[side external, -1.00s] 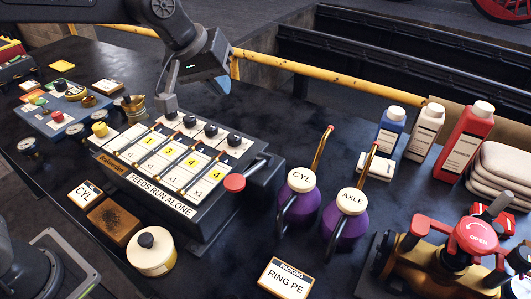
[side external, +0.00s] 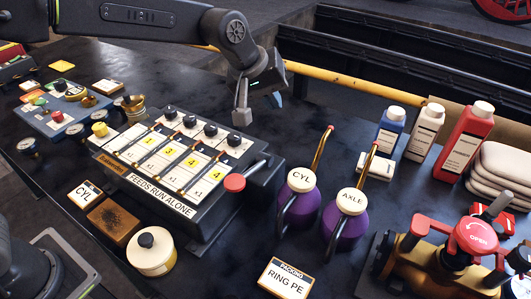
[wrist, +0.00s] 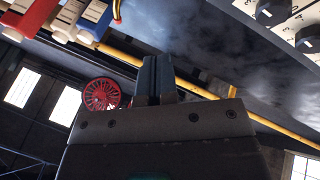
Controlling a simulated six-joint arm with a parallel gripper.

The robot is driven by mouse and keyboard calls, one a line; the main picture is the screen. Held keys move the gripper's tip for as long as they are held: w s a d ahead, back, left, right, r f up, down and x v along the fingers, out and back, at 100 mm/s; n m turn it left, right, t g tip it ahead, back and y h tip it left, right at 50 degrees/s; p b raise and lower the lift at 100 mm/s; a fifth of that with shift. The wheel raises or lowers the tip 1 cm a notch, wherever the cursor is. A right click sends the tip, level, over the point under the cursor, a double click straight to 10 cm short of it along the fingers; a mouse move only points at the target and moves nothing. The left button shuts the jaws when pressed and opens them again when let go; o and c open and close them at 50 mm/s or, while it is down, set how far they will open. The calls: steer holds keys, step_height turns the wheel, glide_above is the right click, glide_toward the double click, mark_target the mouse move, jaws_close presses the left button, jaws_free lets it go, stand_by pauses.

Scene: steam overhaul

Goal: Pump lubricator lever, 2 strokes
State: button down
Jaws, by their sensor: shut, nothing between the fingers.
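The lubricator (side external: 127,205) is a dark box on the bench with a row of black knobs, numbered white feed cards and a label reading "FEEDS RUN ALONE". Its lever (side external: 255,169) sticks out at the right end and carries a red knob (side external: 234,183). My gripper (side external: 241,118) is shut and empty. It appears above and behind the lubricator's far right corner, apart from the lever. In the wrist view my closed fingers (wrist: 157,78) point toward the bench edge, and part of the lubricator (wrist: 292,18) shows at the upper right. The lever is not clear there.
Two purple oil cans, CYL (side external: 303,208) and AXLE (side external: 347,222), stand right of the lever with tall brass spouts. Blue, white and red bottles (side external: 466,139) stand farther right. A red-handled valve (side external: 470,240) is at front right. A yellow rail (side external: 340,76) runs behind the bench.

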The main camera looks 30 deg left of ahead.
mark_target(264, 154)
steer(key=shift+s+f, duration=0.4)
steer(key=shift+f, duration=0.9)
steer(key=shift+s+f, duration=0.4)
steer(key=shift+f, duration=0.9)
steer(key=shift+s+f, duration=0.4)
steer(key=shift+f, duration=0.9)
steer(key=shift+f, duration=0.2)
steer(key=shift+s+f, duration=0.15)
steer(key=shift+f, duration=0.05)
steer(key=shift+f, duration=0.15)
steer(key=shift+s+f, duration=0.3)
steer(key=shift+f, duration=0.35)
steer(key=shift+s+f, duration=0.3)
steer(key=shift+f, duration=0.35)
stand_by(0.4)
steer(key=shift+r, duration=0.1)
steer(key=shift+w+r, duration=0.15)
steer(key=shift+r, duration=0.35)
steer(key=shift+w+a+r, duration=0.1)
steer(key=shift+w+r, duration=0.2)
steer(key=shift+r, duration=0.6)
steer(key=shift+w+d+r, duration=0.1)
steer(key=shift+w+r, duration=0.15)
steer(key=shift+r, duration=0.65)
steer(key=shift+w+a+r, duration=0.1)
steer(key=shift+w+r, duration=0.2)
steer(key=shift+r, duration=0.6)
